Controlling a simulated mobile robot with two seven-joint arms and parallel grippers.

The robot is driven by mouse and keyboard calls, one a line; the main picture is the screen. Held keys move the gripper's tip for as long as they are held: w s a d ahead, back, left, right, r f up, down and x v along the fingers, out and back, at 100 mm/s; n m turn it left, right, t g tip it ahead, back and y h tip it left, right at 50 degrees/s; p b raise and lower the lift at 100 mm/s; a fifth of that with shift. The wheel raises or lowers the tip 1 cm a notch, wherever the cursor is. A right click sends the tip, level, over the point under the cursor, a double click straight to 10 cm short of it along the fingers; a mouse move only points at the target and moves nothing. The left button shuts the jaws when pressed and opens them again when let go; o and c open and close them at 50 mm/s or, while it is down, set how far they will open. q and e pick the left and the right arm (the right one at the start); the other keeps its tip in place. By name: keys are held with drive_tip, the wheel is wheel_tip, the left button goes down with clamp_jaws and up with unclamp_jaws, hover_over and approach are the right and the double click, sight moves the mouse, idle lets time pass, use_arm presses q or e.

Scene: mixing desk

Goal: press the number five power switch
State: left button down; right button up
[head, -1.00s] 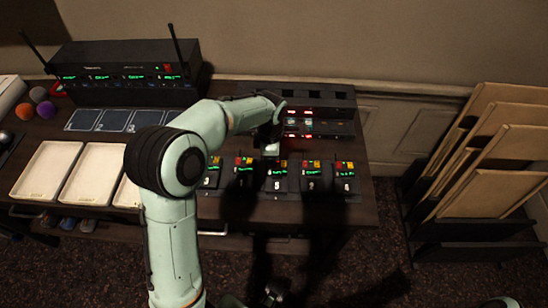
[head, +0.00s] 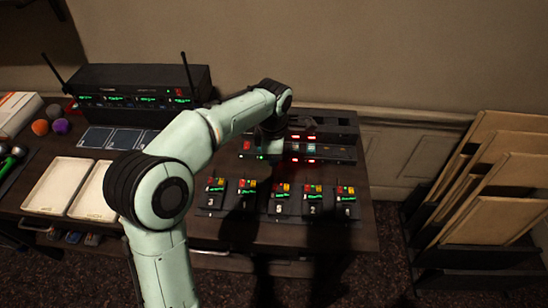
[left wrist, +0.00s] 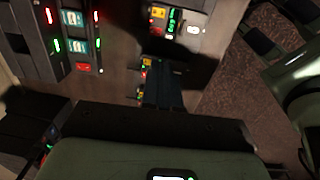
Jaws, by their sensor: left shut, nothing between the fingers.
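Several small black power packs stand in a row on the dark desk, with green displays and red and yellow parts on top. The middle pack (head: 281,200) is the one whose label read 5 a second ago; its label is too small to read now. My left gripper (head: 266,140) is above the desk, behind the row and apart from the packs, partly covered by its own wrist. In the left wrist view its dark fingers (left wrist: 162,92) are shut and empty. One pack (left wrist: 180,20) shows beyond them; its number is unclear. My right gripper is not in view.
A black rack unit (head: 310,148) with red lights stands behind the packs. A larger receiver with antennas (head: 135,88) is at the back left. White trays (head: 62,185) lie at the left. A rack of boards (head: 490,185) stands right of the desk.

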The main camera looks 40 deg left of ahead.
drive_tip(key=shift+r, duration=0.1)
use_arm(q)
drive_tip(key=shift+w+t+y+p, duration=0.25)
drive_tip(key=shift+t+y+p, duration=0.05)
drive_tip(key=shift+p, duration=0.85)
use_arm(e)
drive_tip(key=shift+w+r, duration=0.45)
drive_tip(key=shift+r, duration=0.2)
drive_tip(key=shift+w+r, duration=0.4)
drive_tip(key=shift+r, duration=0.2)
use_arm(q)
drive_tip(key=shift+s+r, duration=0.1)
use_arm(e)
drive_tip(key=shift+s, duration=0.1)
use_arm(q)
approach(275, 185)
drive_tip(key=f, duration=0.6)
drive_tip(key=shift+w+a+f, duration=0.25)
drive_tip(key=shift+w+f, duration=0.15)
